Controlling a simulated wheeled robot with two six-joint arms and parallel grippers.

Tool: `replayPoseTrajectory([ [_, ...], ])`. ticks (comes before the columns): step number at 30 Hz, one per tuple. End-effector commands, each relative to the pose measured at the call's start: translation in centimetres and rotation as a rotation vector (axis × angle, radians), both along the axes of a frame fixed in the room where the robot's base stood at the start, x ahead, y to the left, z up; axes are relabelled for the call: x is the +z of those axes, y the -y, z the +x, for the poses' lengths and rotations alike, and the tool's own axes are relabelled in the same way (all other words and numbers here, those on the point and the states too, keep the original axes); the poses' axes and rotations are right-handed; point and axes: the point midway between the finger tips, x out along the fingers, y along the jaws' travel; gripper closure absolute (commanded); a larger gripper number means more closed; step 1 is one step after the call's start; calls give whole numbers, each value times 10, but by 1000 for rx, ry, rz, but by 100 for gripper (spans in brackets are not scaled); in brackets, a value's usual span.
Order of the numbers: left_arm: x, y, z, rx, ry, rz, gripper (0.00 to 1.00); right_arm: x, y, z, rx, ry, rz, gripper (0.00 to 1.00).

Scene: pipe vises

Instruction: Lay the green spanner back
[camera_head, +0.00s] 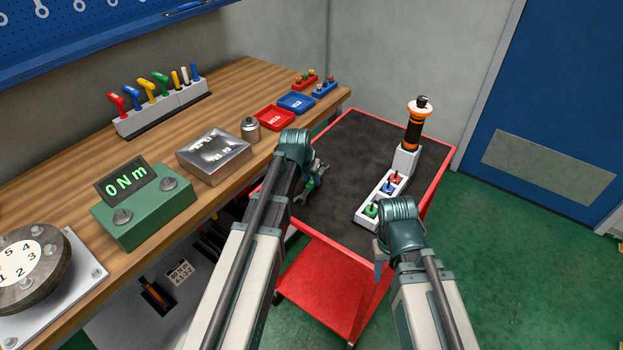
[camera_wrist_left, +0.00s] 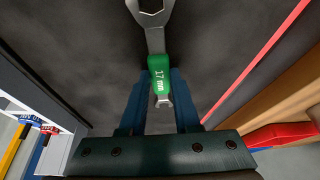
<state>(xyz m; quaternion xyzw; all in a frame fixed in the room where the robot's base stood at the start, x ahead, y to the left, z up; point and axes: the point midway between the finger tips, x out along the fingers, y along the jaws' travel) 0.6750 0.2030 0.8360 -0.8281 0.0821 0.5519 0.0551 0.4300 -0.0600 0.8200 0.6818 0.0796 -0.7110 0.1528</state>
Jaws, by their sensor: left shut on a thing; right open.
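The green spanner (camera_wrist_left: 160,70) is marked 17 mm and has bare metal ends. My left gripper (camera_wrist_left: 160,88) is shut on its green middle, one blue finger on each side. Its larger open end points away, over the dark mat of the red cart (camera_head: 345,160). I cannot tell whether the spanner touches the mat. My right gripper (camera_head: 379,262) is open over the cart's front edge; its fingers are mostly hidden.
A white stand (camera_head: 372,202) with red, blue and green pieces and an orange-black tool (camera_head: 413,128) takes the cart's right side. The wooden bench (camera_head: 235,90) at left holds red (camera_head: 274,118) and blue (camera_head: 296,103) trays. The mat's middle and back are clear.

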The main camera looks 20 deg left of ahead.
Motion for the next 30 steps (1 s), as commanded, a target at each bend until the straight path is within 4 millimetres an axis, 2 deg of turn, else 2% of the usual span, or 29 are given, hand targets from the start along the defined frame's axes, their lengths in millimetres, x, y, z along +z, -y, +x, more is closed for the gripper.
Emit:
replayPoseTrajectory([
  [1, -1, 0, -1, 0, -2, -1, 100, -1, 0, 0, 0, 0, 0, 50],
  [2, -1, 0, -1, 0, -2, -1, 64, -1, 0, 0, 0, 0, 0, 50],
  [7, -1, 0, -1, 0, -2, -1, 35, 0, 0, 0, 0, 0, 0, 50],
  [20, 4, 0, -2, 0, -2, 0, 35, 4, 0, 0, 0, 0, 0, 50],
  [26, 19, -1, -8, 0, -2, 0, 35, 19, 0, 0, 0, 0, 0, 50],
  [30, 37, -3, -15, 0, -2, 0, 35, 37, 0, 0, 0, 0, 0, 50],
])
